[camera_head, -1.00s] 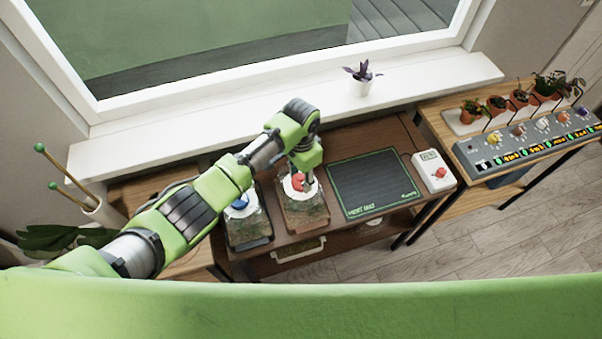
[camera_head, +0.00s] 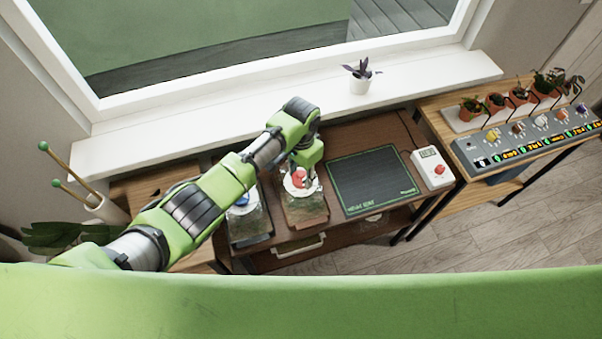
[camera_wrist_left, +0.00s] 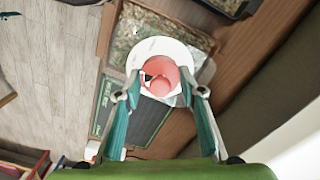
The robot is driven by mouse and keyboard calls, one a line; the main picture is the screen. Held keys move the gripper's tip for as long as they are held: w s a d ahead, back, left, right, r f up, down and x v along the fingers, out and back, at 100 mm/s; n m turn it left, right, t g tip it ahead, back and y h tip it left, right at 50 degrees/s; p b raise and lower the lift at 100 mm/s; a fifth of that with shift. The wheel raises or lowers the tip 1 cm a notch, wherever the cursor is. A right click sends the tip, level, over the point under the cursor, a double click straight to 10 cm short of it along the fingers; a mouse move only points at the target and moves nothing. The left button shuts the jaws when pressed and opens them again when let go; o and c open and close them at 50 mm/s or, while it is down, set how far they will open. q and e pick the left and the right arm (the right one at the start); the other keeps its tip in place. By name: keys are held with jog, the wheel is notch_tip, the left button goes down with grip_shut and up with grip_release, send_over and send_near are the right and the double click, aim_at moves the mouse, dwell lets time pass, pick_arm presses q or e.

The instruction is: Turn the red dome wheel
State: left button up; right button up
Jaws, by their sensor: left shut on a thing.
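The red dome wheel (camera_head: 298,177) sits on a white round lid on top of a clear, plant-filled dome (camera_head: 304,208) on the brown table. In the left wrist view the red wheel (camera_wrist_left: 160,76) shows on its white disc (camera_wrist_left: 183,54). My left gripper (camera_head: 303,180) is down at the wheel from above. In the left wrist view its two teal fingers (camera_wrist_left: 160,82) stand on either side of the wheel and are shut on it. The fingertips are small and partly hidden in the head view. My right gripper is not in view.
A similar dome with a blue wheel (camera_head: 242,199) stands just left. A dark mat (camera_head: 372,178) and a white box with a red knob (camera_head: 433,170) lie to the right. A control panel (camera_head: 525,140) and potted plants are at far right. A potted plant (camera_head: 360,83) stands on the sill.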

pick_arm(q)
jog(key=o, duration=1.1)
notch_tip(320, 180, up, 12)
jog(key=shift+r, duration=0.1)
